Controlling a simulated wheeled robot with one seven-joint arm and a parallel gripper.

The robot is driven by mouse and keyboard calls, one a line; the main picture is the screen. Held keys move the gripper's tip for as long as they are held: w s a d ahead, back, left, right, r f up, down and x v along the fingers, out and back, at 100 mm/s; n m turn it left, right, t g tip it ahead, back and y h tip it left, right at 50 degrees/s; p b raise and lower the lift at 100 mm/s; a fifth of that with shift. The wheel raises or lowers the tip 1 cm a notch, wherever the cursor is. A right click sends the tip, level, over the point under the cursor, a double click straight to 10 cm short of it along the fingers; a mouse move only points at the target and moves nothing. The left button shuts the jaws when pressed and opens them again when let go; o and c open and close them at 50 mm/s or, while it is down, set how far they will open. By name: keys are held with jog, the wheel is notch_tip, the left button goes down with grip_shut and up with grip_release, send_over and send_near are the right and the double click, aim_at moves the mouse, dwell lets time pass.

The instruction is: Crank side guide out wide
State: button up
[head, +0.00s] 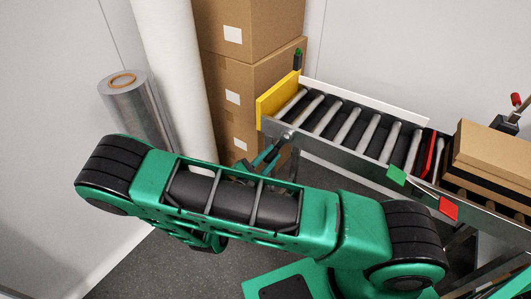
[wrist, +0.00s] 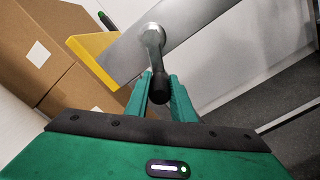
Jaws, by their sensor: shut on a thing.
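The crank shows in the wrist view as a metal arm (wrist: 153,38) on the conveyor's metal side, with a black handle (wrist: 160,88) hanging at its lower end. My gripper (wrist: 161,98) is shut on this black handle, with a green finger on either side. In the head view my gripper (head: 266,158) is small and partly hidden behind my own arm, below the conveyor's near left corner. A long white rail (head: 365,100) runs along the far side of the rollers; I cannot tell for certain whether it is the side guide.
The roller conveyor (head: 345,127) has a yellow end plate (head: 277,95), a red plate (head: 425,155), and green (head: 397,173) and red (head: 448,208) tags. Cardboard boxes (head: 490,150) sit at right. Stacked cartons (head: 230,75) and a wrap roll (head: 130,105) stand at left.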

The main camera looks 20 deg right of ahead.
jog(key=shift+f, duration=0.1)
jog(key=shift+s+d+f, duration=0.15)
jog(key=shift+s+d, duration=0.25)
jog(key=shift+s, duration=0.2)
jog(key=shift+s+d+f, duration=0.15)
jog(key=shift+s+d, duration=0.2)
jog(key=shift+s, duration=0.2)
jog(key=o, duration=1)
jog(key=shift+c, duration=0.2)
jog(key=v, duration=0.8)
